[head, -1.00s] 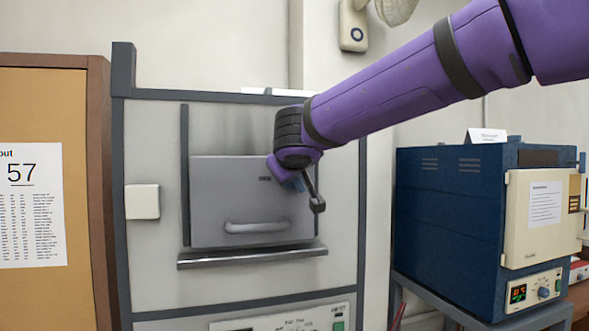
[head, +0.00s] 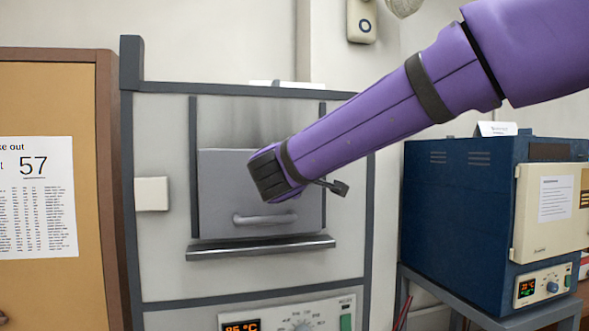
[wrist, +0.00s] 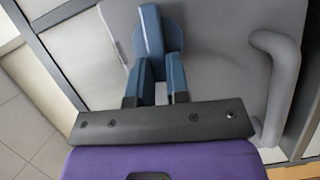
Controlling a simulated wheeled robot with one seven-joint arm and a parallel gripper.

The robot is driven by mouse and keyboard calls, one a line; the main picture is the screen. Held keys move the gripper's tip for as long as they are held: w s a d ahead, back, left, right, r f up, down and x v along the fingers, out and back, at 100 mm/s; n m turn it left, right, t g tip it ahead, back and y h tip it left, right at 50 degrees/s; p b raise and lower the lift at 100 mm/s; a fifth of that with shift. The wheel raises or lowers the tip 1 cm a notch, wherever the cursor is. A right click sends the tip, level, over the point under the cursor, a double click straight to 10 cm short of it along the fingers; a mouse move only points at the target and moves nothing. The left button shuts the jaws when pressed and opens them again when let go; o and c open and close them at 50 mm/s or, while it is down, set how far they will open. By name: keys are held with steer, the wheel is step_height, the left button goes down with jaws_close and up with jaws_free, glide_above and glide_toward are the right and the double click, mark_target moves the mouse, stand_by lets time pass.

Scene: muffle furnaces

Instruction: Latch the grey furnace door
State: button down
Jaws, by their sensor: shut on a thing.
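The grey furnace door (head: 218,205) lies flat against the furnace front between two dark vertical rails, with its bar handle (head: 264,218) low on its face. The handle also shows at the right of the wrist view (wrist: 285,80). In the wrist view, a blue latch lever (wrist: 150,30) stands on a round blue base on the door's grey face. My gripper (wrist: 159,72) has its two blue fingers closed around the lever's near end. In the head view, my purple wrist covers the door's upper right, hiding the latch and fingers.
A metal ledge (head: 262,248) juts out below the door. A control panel (head: 290,318) with a lit display is under it. A blue furnace (head: 455,215) with a cream door stands on a stand at right. A notice board (head: 85,90) is at left.

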steer(key=shift+f+n+t, duration=0.25)
steer(key=shift+n+t, duration=0.05)
steer(key=shift+n, duration=0.5)
steer(key=c, duration=1.1)
jaws_free()
steer(key=s+a, duration=0.1)
steer(key=s, duration=1)
steer(key=shift+a, duration=0.15)
steer(key=shift+w, duration=0.1)
